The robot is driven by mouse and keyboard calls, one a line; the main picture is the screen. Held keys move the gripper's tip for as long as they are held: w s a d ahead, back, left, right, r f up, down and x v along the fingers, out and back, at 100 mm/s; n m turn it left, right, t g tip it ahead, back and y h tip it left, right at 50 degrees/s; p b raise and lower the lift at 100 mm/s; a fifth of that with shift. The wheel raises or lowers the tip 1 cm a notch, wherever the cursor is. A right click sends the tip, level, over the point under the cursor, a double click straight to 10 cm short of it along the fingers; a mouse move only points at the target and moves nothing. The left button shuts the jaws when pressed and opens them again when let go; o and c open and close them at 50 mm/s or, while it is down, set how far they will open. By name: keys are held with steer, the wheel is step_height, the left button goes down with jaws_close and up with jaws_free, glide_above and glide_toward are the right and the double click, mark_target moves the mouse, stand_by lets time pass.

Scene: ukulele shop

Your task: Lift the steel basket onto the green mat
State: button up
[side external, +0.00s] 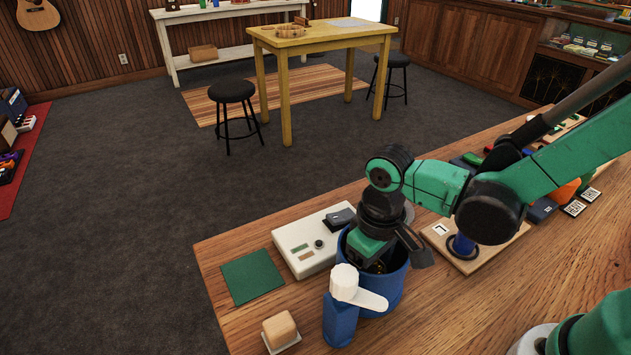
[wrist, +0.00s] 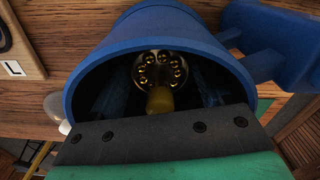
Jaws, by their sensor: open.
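A blue tub (side external: 392,288) stands on the wooden bench, and it also fills the wrist view (wrist: 165,28). Inside it, a round steel basket (wrist: 143,62) holds several gold-coloured pieces, with a yellow knob or handle (wrist: 159,101) rising toward me. In the side view the tub wall and my gripper hide most of the basket. My gripper (side external: 377,266) is open and reaches down into the tub. In the wrist view its dark fingers stand apart on either side of the yellow handle. The green mat (side external: 252,276) lies flat and bare left of the tub.
A blue bottle with a white top (side external: 343,308) stands close in front of the tub. A pale device (side external: 312,244) sits between mat and tub. A small tan block (side external: 280,330) is at the front left. A board with a blue post (side external: 462,246) stands right of the tub.

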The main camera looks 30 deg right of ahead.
steer(key=c, duration=1)
steer(key=shift+o, duration=0.2)
